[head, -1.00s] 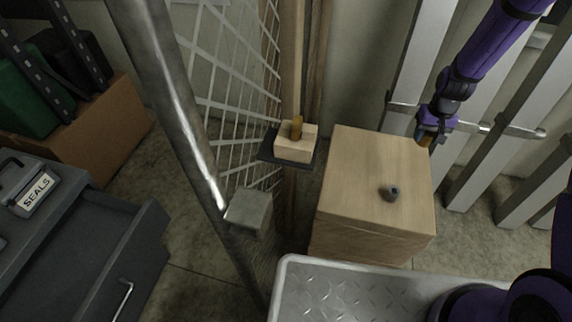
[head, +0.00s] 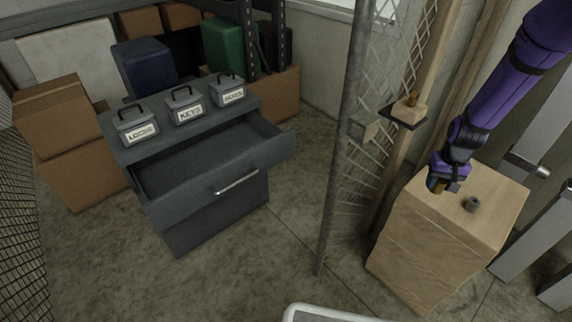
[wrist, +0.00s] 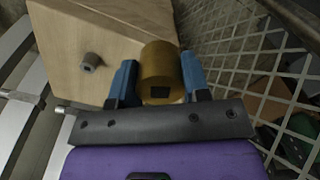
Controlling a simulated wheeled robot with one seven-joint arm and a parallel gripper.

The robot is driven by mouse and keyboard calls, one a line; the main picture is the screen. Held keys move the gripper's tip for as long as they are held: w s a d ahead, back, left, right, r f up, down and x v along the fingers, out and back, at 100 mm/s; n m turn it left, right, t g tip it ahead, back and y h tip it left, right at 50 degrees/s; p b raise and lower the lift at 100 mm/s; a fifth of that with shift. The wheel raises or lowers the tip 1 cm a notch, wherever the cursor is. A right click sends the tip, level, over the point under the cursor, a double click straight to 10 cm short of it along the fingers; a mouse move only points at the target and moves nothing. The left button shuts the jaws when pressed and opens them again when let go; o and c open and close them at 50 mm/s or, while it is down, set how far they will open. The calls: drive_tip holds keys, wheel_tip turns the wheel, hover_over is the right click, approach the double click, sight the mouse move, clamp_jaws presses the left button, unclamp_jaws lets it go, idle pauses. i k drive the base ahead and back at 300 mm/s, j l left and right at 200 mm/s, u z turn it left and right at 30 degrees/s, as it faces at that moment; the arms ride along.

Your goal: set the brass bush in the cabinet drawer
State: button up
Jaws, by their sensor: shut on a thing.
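The brass bush (wrist: 160,66) is a golden cylinder between the two blue fingers of my gripper (wrist: 159,84) in the wrist view. My gripper is shut on it. In the head view my gripper (head: 437,186) is at the right, by the near left edge of the wooden block's top, with the bush mostly hidden. The grey cabinet (head: 205,222) stands left of centre. Its top drawer (head: 238,172) is pulled open and the visible inside looks empty. The mesh panel and its post stand between my gripper and the cabinet.
A metal post (head: 345,140) carries the mesh panel (head: 385,70). A small shelf (head: 391,113) holds a wooden piece with a brass peg. Three labelled boxes (head: 185,107) stand on the cabinet. Floor before the drawer is clear.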

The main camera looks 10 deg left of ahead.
sight(191, 177)
drive_tip(key=j+u, duration=0.15)
drive_tip(key=u, duration=0.2)
drive_tip(key=k+j+u, duration=0.1)
drive_tip(key=u, duration=0.2)
drive_tip(key=i+j+u, duration=0.15)
drive_tip(key=u, duration=0.15)
drive_tip(key=i+u, duration=0.3)
drive_tip(key=i+l+u, duration=0.25)
drive_tip(key=i, duration=0.4)
drive_tip(key=i+l+u, duration=0.25)
drive_tip(key=i+l, duration=0.3)
drive_tip(key=i, duration=0.05)
